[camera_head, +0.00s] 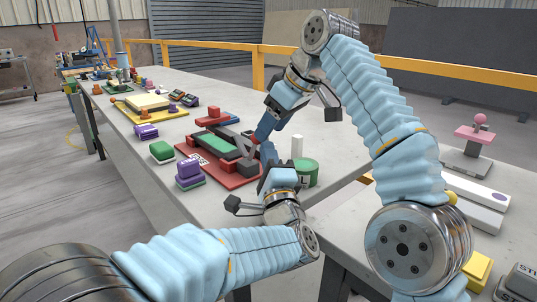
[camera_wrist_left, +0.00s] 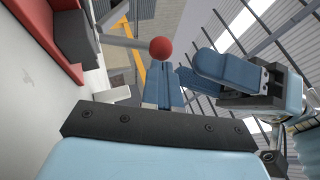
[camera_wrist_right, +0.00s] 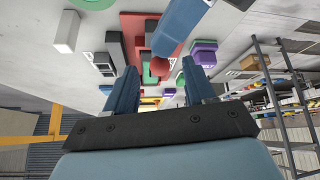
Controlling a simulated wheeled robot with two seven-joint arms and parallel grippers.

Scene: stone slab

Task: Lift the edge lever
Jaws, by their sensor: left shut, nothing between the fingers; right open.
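The lever shows in the left wrist view as a grey rod (camera_wrist_left: 125,43) ending in a red ball knob (camera_wrist_left: 160,47). The knob also shows in the right wrist view (camera_wrist_right: 159,67). It stands by a red base plate (camera_head: 232,182) bearing a green block and dark parts, near the table's edge. My left gripper (camera_head: 267,150) is shut and empty, its fingertips close to the knob; contact is unclear. My right gripper (camera_head: 262,133) is open, and in its wrist view the knob appears between its fingers (camera_wrist_right: 160,76). In the head view, the grippers hide the knob.
A green cylinder (camera_head: 307,172) and a white post (camera_head: 297,146) stand right of the plate. Purple (camera_head: 189,170) and green (camera_head: 161,151) blocks stand to its left. More fixtures line the table (camera_head: 125,138) farther back. The two grippers are very close together.

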